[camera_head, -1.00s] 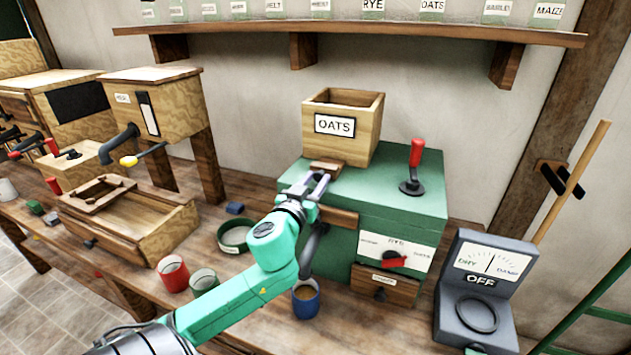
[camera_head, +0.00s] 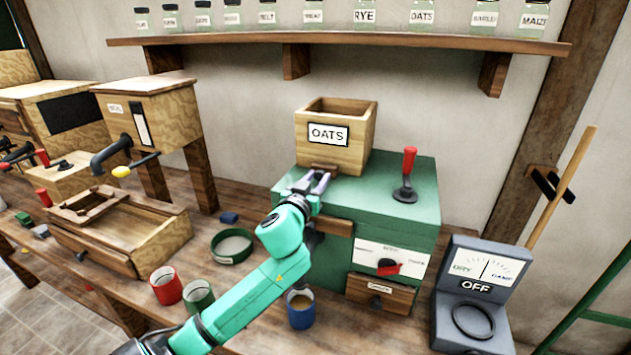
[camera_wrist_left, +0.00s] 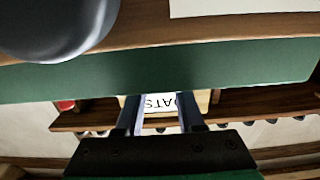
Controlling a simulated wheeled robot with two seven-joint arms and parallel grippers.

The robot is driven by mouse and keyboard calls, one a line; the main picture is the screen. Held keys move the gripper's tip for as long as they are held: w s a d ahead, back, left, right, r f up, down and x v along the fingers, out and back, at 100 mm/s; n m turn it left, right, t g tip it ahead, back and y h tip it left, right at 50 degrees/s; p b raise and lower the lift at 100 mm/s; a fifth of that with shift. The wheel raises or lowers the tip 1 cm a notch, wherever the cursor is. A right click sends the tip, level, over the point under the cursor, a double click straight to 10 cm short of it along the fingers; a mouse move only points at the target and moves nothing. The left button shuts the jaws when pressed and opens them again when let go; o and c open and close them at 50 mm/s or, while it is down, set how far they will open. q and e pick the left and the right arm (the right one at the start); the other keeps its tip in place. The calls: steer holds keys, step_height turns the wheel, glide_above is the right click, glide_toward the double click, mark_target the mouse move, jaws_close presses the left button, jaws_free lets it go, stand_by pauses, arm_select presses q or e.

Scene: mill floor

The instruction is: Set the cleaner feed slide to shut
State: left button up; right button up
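The feed slide (camera_head: 325,168) is a small brown wooden piece at the foot of the OATS hopper (camera_head: 356,142), on top of the green cleaner (camera_head: 400,215). Only a short part of it shows, close to the hopper's front. My left gripper (camera_head: 312,181) is just in front of the slide, its two fingers apart with nothing seen between them. I cannot tell whether a fingertip touches the slide. In the left wrist view, the open fingers (camera_wrist_left: 160,104) frame the upside-down OATS label (camera_wrist_left: 160,103). My right gripper is out of view.
A red-knobbed lever (camera_head: 407,175) stands on the cleaner's top, right of the hopper. A red-pointer dial (camera_head: 388,268) is on its front. A blue cup (camera_head: 301,311) stands below my left arm. A grey damp meter (camera_head: 476,295) is at right.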

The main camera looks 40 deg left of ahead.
arm_select(q)
steer(key=o, duration=0.3)
steer(key=shift+o, duration=0.2)
steer(key=shift+w, duration=0.2)
steer(key=v, duration=1.4)
steer(key=shift+s, duration=0.3)
steer(key=shift+d+f, duration=0.1)
steer(key=shift+d, duration=0.05)
